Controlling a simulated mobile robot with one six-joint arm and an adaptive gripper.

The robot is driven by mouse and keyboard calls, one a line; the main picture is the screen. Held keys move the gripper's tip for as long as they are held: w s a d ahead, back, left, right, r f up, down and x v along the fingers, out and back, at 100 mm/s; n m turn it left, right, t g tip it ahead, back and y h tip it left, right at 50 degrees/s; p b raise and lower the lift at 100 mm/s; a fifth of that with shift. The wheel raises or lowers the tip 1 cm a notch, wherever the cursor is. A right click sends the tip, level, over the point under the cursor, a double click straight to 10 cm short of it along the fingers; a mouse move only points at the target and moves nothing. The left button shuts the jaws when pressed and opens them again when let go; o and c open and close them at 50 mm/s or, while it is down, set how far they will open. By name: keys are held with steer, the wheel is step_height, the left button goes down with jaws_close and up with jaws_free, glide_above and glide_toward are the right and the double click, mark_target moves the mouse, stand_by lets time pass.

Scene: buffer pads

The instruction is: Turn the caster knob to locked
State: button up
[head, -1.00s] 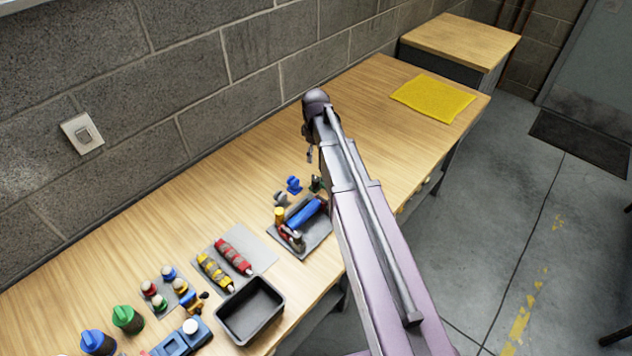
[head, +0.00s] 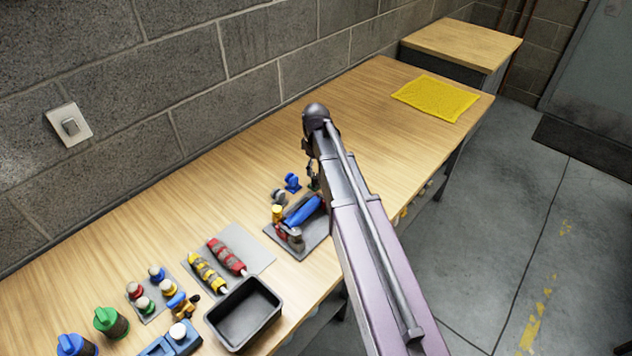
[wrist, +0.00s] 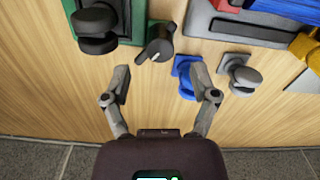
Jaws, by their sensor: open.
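My gripper (wrist: 160,76) is open and empty in the wrist view, its two fingers pointing toward the tabletop fittings. A dark grey knob (wrist: 157,47) with a white mark lies just beyond the gap between the fingertips, beside a green plate (wrist: 141,15). A blue fitting (wrist: 187,72) stands close to the right fingertip, and a grey one (wrist: 241,76) is further right. I cannot tell for sure which part is the caster knob; the marked dark knob looks likeliest. In the head view the blue fitting (head: 292,182) is left of my arm, which hides part of this area.
A grey tray (head: 285,244) with a blue-handled item stands close by. A black bin (head: 243,312), red and yellow cylinders and several coloured knobs fill the near left table. A black round fitting (wrist: 95,27) is on the green plate. The far table near the yellow mat (head: 435,97) is clear.

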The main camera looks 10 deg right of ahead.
mark_target(316, 176)
steer(key=shift+f+b, duration=2)
steer(key=shift+f, duration=0.25)
jaws_close()
